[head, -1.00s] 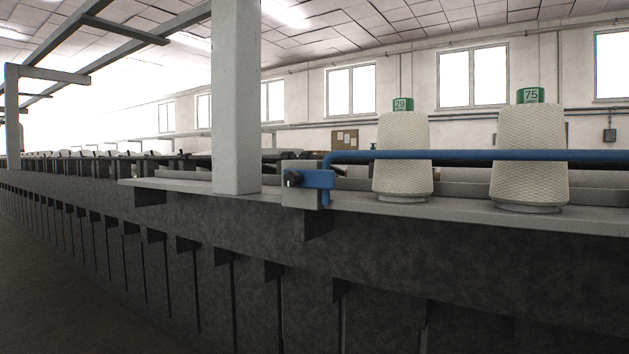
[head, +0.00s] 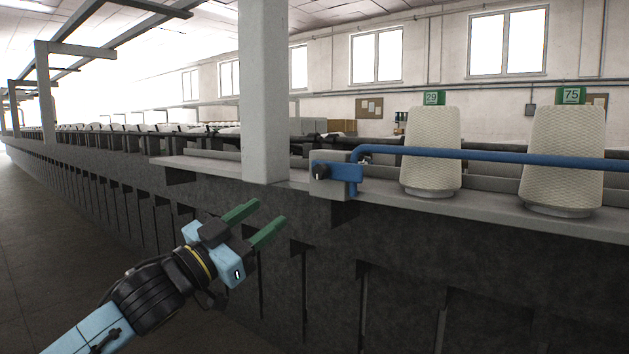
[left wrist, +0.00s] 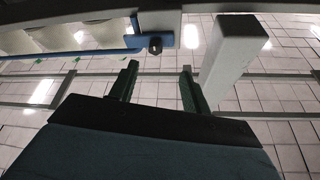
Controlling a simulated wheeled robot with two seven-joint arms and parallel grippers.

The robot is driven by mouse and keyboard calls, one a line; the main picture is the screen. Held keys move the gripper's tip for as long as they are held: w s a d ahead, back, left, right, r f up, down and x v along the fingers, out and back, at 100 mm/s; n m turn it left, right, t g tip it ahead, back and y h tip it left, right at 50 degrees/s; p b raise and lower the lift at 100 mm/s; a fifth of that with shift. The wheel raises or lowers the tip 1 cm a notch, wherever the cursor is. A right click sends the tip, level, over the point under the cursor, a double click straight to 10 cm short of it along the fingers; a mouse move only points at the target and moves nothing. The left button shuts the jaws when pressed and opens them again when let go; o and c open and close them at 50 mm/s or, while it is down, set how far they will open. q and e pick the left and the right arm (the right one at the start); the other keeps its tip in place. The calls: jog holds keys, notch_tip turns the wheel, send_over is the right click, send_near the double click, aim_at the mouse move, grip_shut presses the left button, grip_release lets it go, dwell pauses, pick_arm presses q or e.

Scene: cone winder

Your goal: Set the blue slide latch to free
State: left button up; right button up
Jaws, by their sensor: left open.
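The blue slide latch (head: 345,173) sits on a grey block with a black knob (head: 321,171) at the front edge of the machine's ledge, just right of the grey post. A long blue bar (head: 480,155) runs right from it, in front of the yarn cones. My left gripper (head: 262,222) has green fingers spread apart and empty. It is in front of the machine, lower and left of the latch, touching nothing. In the left wrist view the latch (left wrist: 133,42) and dark knob (left wrist: 155,45) show beyond the open fingers (left wrist: 158,75). My right gripper is not in view.
The grey post (head: 264,90) rises close left of the latch. Two white yarn cones, marked 29 (head: 433,150) and 75 (head: 564,158), stand on the ledge behind the bar. The floor (head: 40,260) at the left is clear.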

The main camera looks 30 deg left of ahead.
aim_at(317, 175)
pick_arm(q)
jog(key=p+x, duration=0.1)
jog(key=x, duration=0.3)
jog(key=p+x, duration=0.1)
jog(key=x, duration=0.2)
jog(key=r+p+x, duration=0.1)
jog(key=x, duration=0.3)
jog(key=shift+d+r+p, duration=0.2)
jog(key=shift+d+p, duration=0.1)
jog(key=shift+d, duration=0.2)
jog(key=shift+x, duration=0.85)
jog(key=shift+f, duration=0.2)
jog(key=shift+c, duration=0.3)
grip_shut()
